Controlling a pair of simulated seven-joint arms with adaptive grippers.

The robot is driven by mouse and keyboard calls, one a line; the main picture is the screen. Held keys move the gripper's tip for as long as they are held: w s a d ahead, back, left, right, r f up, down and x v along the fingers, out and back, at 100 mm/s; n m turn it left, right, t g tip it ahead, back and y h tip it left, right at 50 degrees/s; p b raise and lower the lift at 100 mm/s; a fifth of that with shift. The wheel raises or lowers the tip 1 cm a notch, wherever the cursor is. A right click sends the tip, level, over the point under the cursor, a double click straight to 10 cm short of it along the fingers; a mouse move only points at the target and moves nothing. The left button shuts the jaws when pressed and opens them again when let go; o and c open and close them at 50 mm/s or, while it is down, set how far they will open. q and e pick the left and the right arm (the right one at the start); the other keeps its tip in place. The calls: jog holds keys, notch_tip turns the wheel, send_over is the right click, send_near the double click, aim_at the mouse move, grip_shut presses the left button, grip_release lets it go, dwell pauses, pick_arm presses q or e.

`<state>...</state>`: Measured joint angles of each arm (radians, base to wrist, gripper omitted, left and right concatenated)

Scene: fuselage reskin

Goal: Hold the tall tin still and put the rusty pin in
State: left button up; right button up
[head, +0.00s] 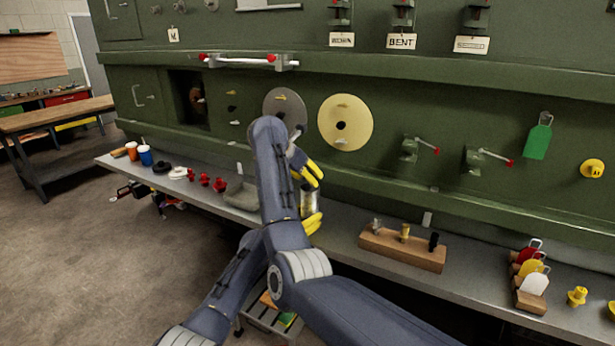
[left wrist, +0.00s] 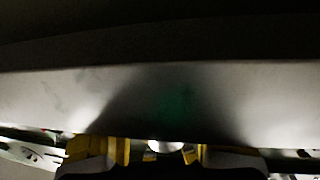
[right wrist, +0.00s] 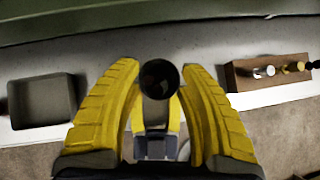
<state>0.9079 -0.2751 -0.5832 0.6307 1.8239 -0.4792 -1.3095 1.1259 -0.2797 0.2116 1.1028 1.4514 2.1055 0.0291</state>
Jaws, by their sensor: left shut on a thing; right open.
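The tall tin (head: 309,204) stands at the bench's front area in the head view, partly hidden by my arm and the grippers. My left gripper (head: 313,222) is low and shut on the tin. Its yellow fingers also show at the bottom of the left wrist view (left wrist: 160,152). My right gripper (head: 307,174) is open just above the tin. In the right wrist view its fingers (right wrist: 170,80) spread either side of the tin's dark round mouth (right wrist: 159,80). Something dim and reddish shows inside the mouth; I cannot tell whether it is the rusty pin.
A wooden block (head: 395,251) with silver, brass and black pins stands right of the tin. A grey tray (right wrist: 42,101) lies to the left. Red parts and cups are farther left on the bench (head: 335,238). The green panel rises behind.

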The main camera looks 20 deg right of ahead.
jog(key=shift+r, duration=0.15)
notch_tip(320, 180, up, 8)
dwell(0.9)
pick_arm(q)
jog(key=o, duration=0.9)
jog(key=shift+a, duration=0.1)
jog(key=shift+s+a, duration=0.15)
jog(key=shift+a, duration=0.25)
jog(key=shift+v, duration=5.45)
